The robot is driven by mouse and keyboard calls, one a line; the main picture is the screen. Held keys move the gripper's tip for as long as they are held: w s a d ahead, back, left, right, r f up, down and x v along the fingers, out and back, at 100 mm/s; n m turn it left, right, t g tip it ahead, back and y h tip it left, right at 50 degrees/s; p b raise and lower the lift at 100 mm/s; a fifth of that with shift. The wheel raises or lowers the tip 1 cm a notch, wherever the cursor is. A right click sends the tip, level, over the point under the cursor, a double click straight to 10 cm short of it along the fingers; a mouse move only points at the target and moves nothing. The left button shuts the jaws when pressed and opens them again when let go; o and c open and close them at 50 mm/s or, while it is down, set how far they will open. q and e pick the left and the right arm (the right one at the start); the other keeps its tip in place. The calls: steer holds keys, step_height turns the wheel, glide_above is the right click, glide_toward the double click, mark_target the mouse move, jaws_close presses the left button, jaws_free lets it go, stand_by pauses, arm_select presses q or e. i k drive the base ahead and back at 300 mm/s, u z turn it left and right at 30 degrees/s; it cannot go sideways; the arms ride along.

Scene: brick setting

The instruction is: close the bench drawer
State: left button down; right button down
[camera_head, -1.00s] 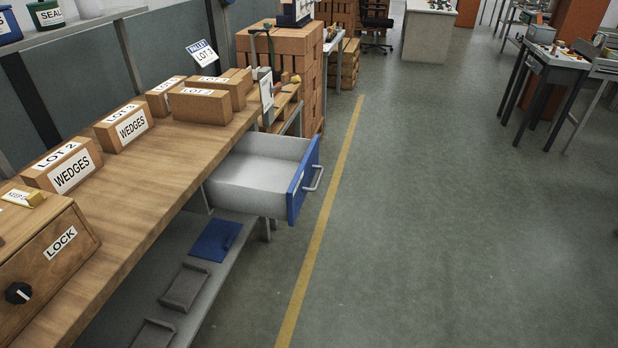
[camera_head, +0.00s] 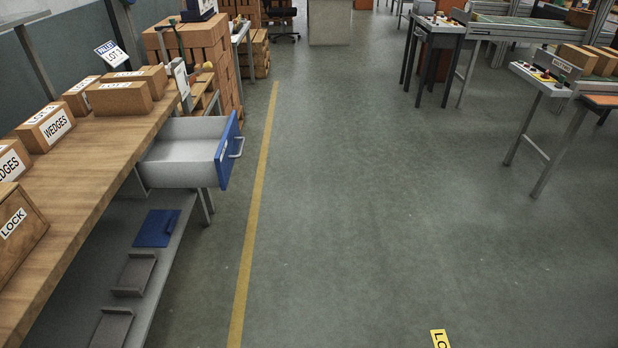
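The bench drawer (camera_head: 184,153) is pulled out from under the wooden bench (camera_head: 97,176), on its right side. It has light grey walls, a blue front panel (camera_head: 227,152) and a grey bar handle (camera_head: 238,147). The handle faces right, toward the aisle. The inside that shows looks empty. Neither of my grippers is in the head view, and nothing touches the drawer.
Cardboard boxes (camera_head: 119,97) and a wooden LOCK box (camera_head: 17,235) stand on the bench. A lower shelf (camera_head: 103,259) holds a blue item and grey trays.

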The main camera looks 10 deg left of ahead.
mark_target(187, 152)
steer(key=z, duration=0.05)
steer(key=k, duration=0.4)
steer(key=z, duration=0.45)
steer(key=i, duration=2.15)
steer(key=u, duration=2)
steer(key=i, duration=0.65)
steer(key=u, duration=0.7)
